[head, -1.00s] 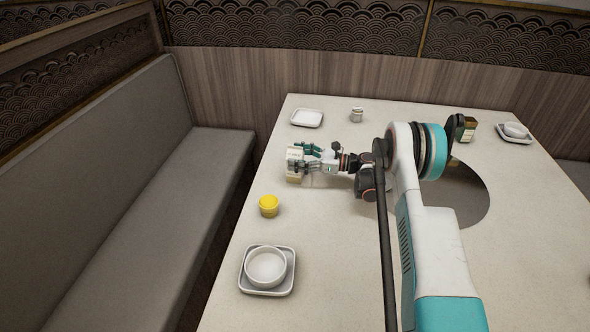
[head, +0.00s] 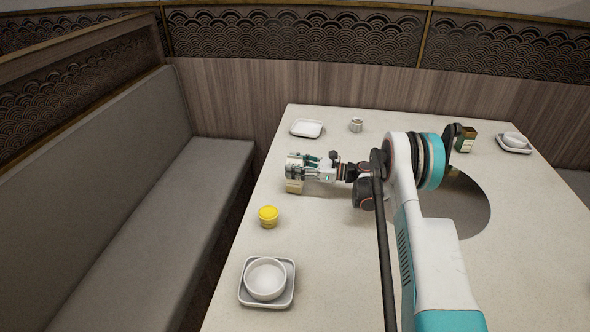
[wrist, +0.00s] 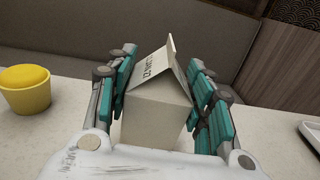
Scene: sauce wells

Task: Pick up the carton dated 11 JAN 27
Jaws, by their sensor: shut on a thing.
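A cream carton (head: 294,186) with a gabled top is near the table's left edge, partly hidden by my gripper. In the wrist view the carton (wrist: 157,115) is between the two fingers, with dark print on its sloping top. The print is turned round and partly cut off; it seems to include JAN and 27, but I cannot read the full date. My gripper (head: 298,166) is shut on the carton, with teal finger pads (wrist: 160,98) along both sides. I cannot tell whether the carton's base touches the table.
A yellow round pot (head: 268,216) stands in front of the carton. A bowl on a square plate (head: 287,296) is at the front left. A dark container (head: 467,139) stands at the back right.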

